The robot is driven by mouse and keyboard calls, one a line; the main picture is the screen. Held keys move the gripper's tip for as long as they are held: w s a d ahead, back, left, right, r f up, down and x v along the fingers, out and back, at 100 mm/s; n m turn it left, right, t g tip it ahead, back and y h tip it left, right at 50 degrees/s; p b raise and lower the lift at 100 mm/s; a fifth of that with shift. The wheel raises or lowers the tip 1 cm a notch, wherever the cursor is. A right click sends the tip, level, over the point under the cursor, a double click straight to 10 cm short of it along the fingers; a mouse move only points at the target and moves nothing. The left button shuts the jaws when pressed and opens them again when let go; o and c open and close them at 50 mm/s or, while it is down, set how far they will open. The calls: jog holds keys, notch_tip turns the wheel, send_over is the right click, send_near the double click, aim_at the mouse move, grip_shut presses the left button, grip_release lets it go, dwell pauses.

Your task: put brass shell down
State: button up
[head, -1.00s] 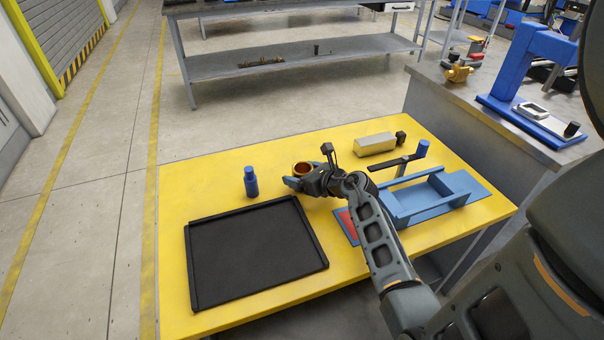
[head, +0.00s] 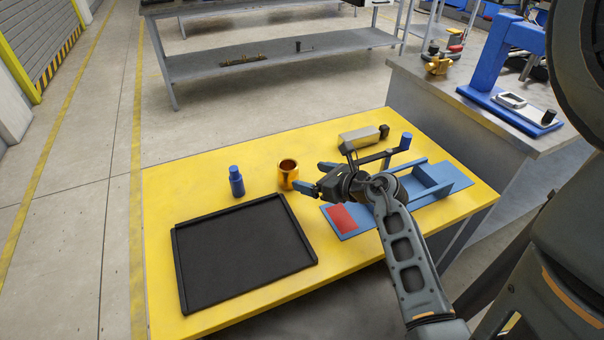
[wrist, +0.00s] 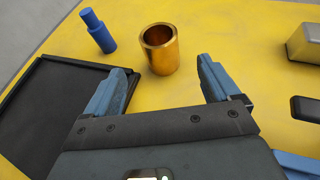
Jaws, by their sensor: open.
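The brass shell (head: 288,175) is a hollow golden cylinder standing upright on the yellow table, behind the black tray's right back corner. It also shows in the wrist view (wrist: 160,50), just beyond the fingertips and apart from them. My gripper (head: 311,178) is open and empty, to the right of the shell in the head view. In the wrist view its two blue fingers (wrist: 165,78) are spread wide, with bare table between them.
The black tray (head: 176,262) lies empty at the table's left front. A blue stepped peg (head: 236,182) stands left of the shell. A blue fixture (head: 447,181) with a red patch is at right, a pale block (head: 358,137) behind it.

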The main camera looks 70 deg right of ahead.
jog(key=shift+s+a+r, duration=0.3)
jog(key=shift+s+a, duration=0.1)
jog(key=shift+s, duration=0.1)
jog(key=w+a+r+m+t+y, duration=0.1)
jog(key=a+r+m+t+y, duration=0.25)
jog(key=a, duration=0.85)
jog(key=w+a+r+m+t, duration=0.1)
jog(key=a+r+m+t, duration=0.35)
jog(key=a, duration=0.65)
jog(key=s+a+r+m+g+y, duration=0.1)
jog(key=s+a+m, duration=0.4)
jog(key=m, duration=0.6)
jog(key=s+a+r+m+g+y, duration=0.1)
jog(key=s+a+r+m+g, duration=0.3)
jog(key=s+m, duration=0.5)
jog(key=a+m, duration=0.2)
jog(key=shift+s+a+m, duration=0.15)
jog(key=shift+a+m, duration=0.05)
jog(key=shift+m, duration=0.1)
jog(key=shift+y, duration=0.25)
